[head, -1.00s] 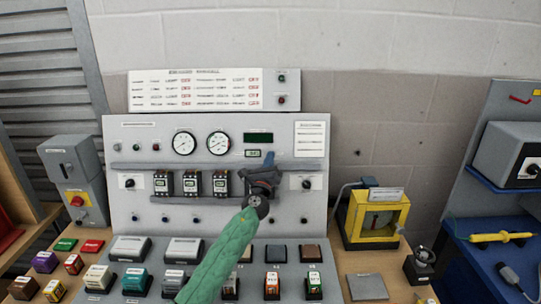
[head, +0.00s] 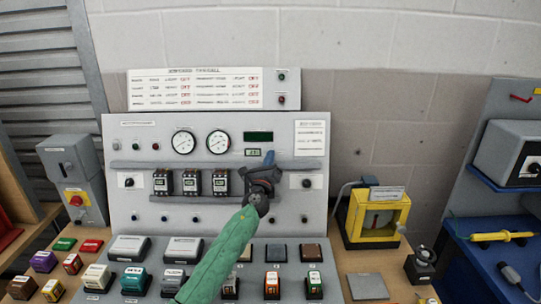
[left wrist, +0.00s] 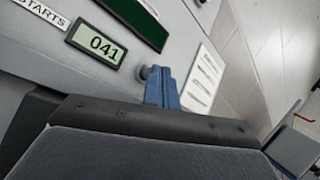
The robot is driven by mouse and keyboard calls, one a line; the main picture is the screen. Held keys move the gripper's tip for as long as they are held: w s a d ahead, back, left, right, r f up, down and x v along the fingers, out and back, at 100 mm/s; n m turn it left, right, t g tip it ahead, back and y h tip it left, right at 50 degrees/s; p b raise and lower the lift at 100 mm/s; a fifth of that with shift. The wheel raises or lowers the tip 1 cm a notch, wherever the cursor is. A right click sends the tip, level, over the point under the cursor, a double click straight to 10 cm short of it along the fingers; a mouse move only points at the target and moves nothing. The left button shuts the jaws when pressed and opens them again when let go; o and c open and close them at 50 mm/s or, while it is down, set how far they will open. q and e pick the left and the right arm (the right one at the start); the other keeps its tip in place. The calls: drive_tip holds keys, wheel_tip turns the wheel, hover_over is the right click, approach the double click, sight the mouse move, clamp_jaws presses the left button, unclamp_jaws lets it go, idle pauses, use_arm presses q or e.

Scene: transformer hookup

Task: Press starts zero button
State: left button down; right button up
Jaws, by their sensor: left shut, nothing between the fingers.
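The starts counter (left wrist: 97,44) reads 041 in the left wrist view, with a "STARTS" label (left wrist: 44,13) to its left. The counter also shows in the head view (head: 253,152), below a dark green display. A small grey round button (left wrist: 143,72) stands out from the panel right of the counter. My left gripper (left wrist: 163,86) has its blue fingers shut and empty, right beside this button; I cannot tell whether they touch it. In the head view my left gripper (head: 269,158) is in front of the panel and hides the button. My right gripper is not in view.
The control panel (head: 125,210) carries two gauges (head: 201,143), several contactors (head: 191,182) and knobs. Several blocks stand on the bench before it. A yellow-framed device (head: 378,218) stands to the right, a grey box with a red knob (head: 75,180) to the left.

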use_arm(q)
drive_tip(key=shift+w+f+b, duration=0.1)
drive_tip(key=shift+w+b, duration=0.25)
drive_tip(key=shift+b, duration=0.1)
idle(0.7)
drive_tip(key=shift+s, duration=0.1)
idle(0.3)
drive_tip(key=shift+s+r+p, duration=0.3)
drive_tip(key=shift+s+p, duration=0.35)
drive_tip(key=shift+s, duration=0.05)
drive_tip(key=s+p, duration=0.1)
drive_tip(key=s+r+p, duration=0.1)
drive_tip(key=s, duration=0.1)
drive_tip(key=s+p, duration=0.1)
drive_tip(key=shift+s+r+p, duration=0.35)
idle(0.6)
